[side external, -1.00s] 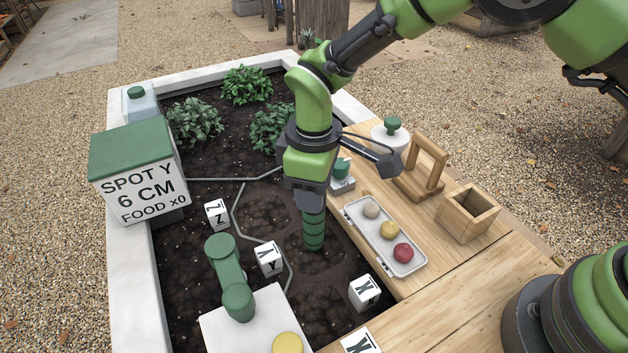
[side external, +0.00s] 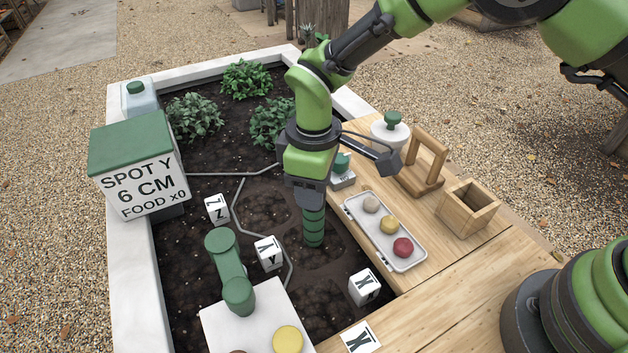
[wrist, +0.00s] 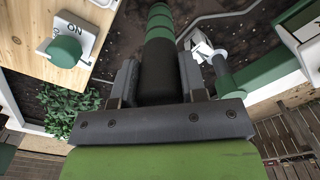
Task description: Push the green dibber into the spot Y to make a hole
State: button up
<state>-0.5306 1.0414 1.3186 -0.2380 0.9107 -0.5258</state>
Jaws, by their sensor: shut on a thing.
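My gripper (side external: 308,196) is shut on the green dibber (side external: 314,228), which it holds upright and point down over the dark soil. The dibber's green ringed shaft and black upper part (wrist: 158,72) show between the fingers in the wrist view. Its lower end is at or just above the soil; I cannot tell whether it touches. The Y marker cube (side external: 268,252) stands to the left of the dibber. The Z cube (side external: 216,208) is farther left and an X cube (side external: 364,287) is to the right. A sign (side external: 142,180) reads SPOT Y, 6 CM, FOOD x0.
A tray (side external: 350,205) with three balls, a wooden box (side external: 468,208) and a wooden stand (side external: 425,165) are on the plank. A green handled thing (side external: 230,272) stands at front left. Leafy plants (side external: 194,118) fill the back of the bed. A grey line (side external: 236,205) crosses the soil.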

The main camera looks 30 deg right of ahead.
jog(key=shift+f, duration=0.75)
dwell(1.2)
jog(key=shift+f, duration=1.35)
dwell(1.9)
jog(key=shift+f, duration=0.7)
jog(key=shift+r, duration=6.3)
